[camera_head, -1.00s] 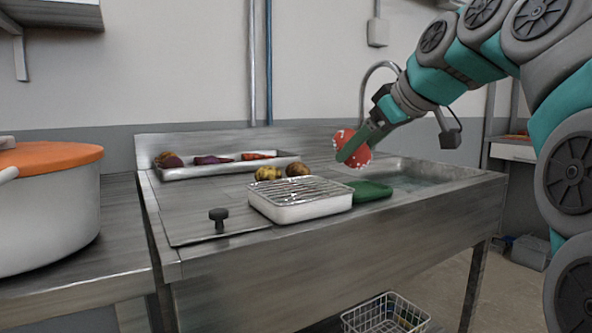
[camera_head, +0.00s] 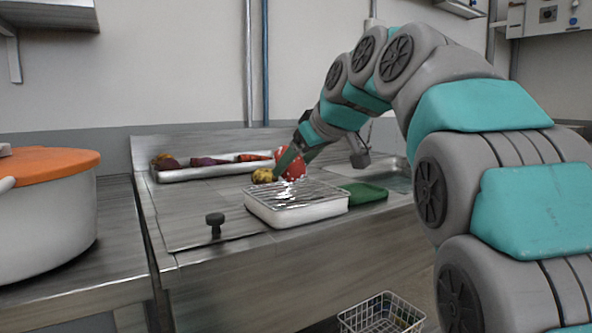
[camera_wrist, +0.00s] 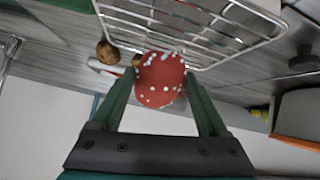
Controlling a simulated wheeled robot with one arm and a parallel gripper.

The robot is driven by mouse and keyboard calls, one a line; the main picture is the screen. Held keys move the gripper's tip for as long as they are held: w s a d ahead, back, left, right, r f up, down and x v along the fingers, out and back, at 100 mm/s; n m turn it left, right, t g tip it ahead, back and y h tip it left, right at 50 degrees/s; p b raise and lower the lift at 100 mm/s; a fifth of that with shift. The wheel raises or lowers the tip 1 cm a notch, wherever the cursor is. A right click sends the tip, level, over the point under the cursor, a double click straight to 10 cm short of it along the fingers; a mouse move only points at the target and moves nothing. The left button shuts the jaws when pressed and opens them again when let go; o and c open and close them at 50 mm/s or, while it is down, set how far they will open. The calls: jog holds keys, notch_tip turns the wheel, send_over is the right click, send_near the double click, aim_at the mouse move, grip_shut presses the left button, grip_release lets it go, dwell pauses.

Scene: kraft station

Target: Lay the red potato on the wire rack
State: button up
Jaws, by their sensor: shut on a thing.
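The red potato (camera_head: 290,163) is round and red with pale specks. My gripper (camera_head: 283,164) is shut on it and holds it over the back part of the wire rack (camera_head: 318,191). The rack is a metal grid on a white rectangular tray (camera_head: 300,213) on the steel counter. In the wrist view the red potato (camera_wrist: 160,80) sits between the two green fingers of my gripper (camera_wrist: 160,88), with the rack's wires (camera_wrist: 200,30) beyond it. I cannot tell whether the potato touches the wires.
A yellowish potato (camera_head: 263,176) lies behind the rack. A long tray (camera_head: 200,173) with several vegetables is at the back. A green tray (camera_head: 364,193) is right of the rack, a black knob (camera_head: 215,219) left. A large pot (camera_head: 45,215) stands far left.

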jog(key=shift+f, duration=0.8)
jog(key=shift+f, duration=0.1)
jog(key=o, duration=1.4)
jog(key=shift+c, duration=0.2)
jog(key=v, duration=1.2)
jog(key=shift+b, duration=0.3)
